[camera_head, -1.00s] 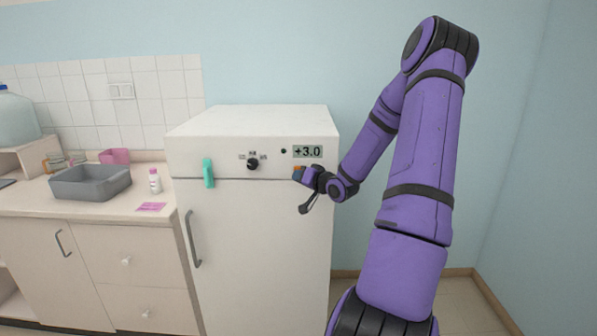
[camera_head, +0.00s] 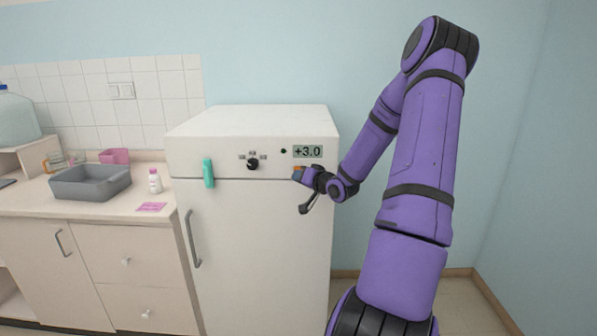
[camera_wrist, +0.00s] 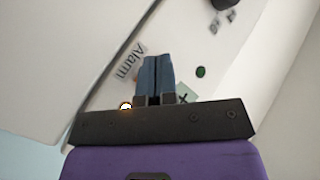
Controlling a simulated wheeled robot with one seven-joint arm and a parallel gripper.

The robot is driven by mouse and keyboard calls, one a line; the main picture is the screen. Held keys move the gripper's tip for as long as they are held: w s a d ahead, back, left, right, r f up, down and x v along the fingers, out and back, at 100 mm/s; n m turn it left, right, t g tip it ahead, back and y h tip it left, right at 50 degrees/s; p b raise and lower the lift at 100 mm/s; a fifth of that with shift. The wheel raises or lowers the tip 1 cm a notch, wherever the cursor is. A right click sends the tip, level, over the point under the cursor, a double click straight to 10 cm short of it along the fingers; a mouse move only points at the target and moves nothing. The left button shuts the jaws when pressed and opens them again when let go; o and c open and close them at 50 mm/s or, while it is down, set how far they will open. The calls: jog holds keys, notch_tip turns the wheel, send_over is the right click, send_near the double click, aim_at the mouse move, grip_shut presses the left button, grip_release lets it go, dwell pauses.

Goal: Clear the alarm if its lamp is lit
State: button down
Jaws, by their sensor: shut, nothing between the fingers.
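The white fridge-like cabinet (camera_head: 260,235) has a control panel across its top front. An "Alarm" label (camera_wrist: 130,62) shows in the wrist view. Near it a small lamp (camera_wrist: 125,106) glows orange-white, partly cut off by my gripper's body. In the head view an orange spot (camera_head: 297,169) shows right at the fingertips. My gripper (camera_wrist: 155,60) is shut and empty, its blue fingers together in front of the panel beside the label. It also shows in the head view (camera_head: 299,175), below the display. I cannot tell whether the fingertips touch the panel. Any button behind them is hidden.
The display (camera_head: 308,151) reads +3.0. A small dark green round spot (camera_head: 283,151) is left of it, then a black knob (camera_head: 252,164). A teal handle (camera_head: 208,173) and grey door handle (camera_head: 193,239) stick out. A counter with a grey basin (camera_head: 90,190) stands left.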

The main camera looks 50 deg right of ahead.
jog(key=shift+w+d, duration=0.1)
jog(key=shift+d, duration=0.05)
dwell(0.7)
jog(key=shift+w+d, duration=0.2)
jog(key=shift+w+d, duration=0.15)
jog(key=shift+d, duration=0.1)
dwell(0.8)
jog(key=shift+a, duration=0.1)
jog(key=shift+s+a, duration=0.45)
jog(key=shift+a, duration=0.05)
dwell(0.4)
jog(key=s+a, duration=0.3)
jog(key=shift+s+a, duration=0.15)
jog(key=shift+a, duration=0.25)
dwell(0.9)
